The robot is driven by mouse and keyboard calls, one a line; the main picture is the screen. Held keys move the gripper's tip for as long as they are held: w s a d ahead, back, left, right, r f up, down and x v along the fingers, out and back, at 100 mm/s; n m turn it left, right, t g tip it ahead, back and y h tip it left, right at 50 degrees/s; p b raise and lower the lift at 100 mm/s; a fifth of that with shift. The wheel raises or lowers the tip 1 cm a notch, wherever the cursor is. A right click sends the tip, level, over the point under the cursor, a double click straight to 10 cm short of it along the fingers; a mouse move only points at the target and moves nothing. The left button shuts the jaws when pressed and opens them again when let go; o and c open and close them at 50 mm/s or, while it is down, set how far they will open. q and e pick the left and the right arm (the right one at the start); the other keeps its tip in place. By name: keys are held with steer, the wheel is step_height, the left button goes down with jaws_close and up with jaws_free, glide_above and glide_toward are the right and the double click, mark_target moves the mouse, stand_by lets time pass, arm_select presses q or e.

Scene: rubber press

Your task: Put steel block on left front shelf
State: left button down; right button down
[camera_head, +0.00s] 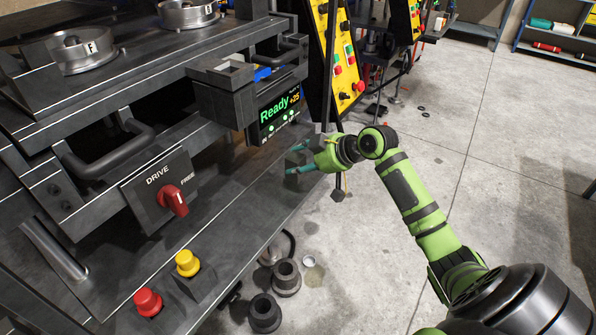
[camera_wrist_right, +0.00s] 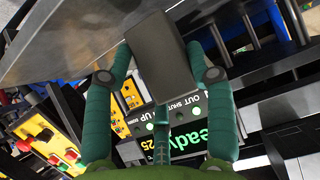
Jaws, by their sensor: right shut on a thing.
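My right gripper (camera_head: 292,160) reaches in from the right, its teal fingers pointing left over the edge of the machine's long dark ledge (camera_head: 225,225). In the right wrist view the same gripper (camera_wrist_right: 158,65) is shut on a grey steel block (camera_wrist_right: 160,58), with one finger along each side. In the head view the block (camera_head: 297,156) is small and dark between the fingers. Whether it touches the ledge I cannot tell. Which surface is the left front shelf is not clear. My left gripper is not in view.
A display reading "Ready" (camera_head: 279,113) stands just behind my right gripper. A DRIVE/FREE switch (camera_head: 175,200), a yellow button (camera_head: 187,263) and a red button (camera_head: 148,302) are on the machine's front. Dark round parts (camera_head: 286,278) lie on the floor. Open floor (camera_head: 500,130) is at right.

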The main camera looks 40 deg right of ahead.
mark_target(304, 174)
steer(key=shift+w+a+f, duration=0.15)
steer(key=shift+w+a, duration=0.05)
steer(key=shift+w, duration=0.4)
step_height(304, 174, down, 4)
steer(key=shift+r+p, duration=0.2)
steer(key=shift+p, duration=0.35)
steer(key=shift+f, duration=0.25)
steer(key=shift+f, duration=0.1)
steer(key=shift+c, duration=2.1)
jaws_free()
steer(key=shift+s+f, duration=0.1)
steer(key=shift+f, duration=0.1)
steer(key=shift+r, duration=0.1)
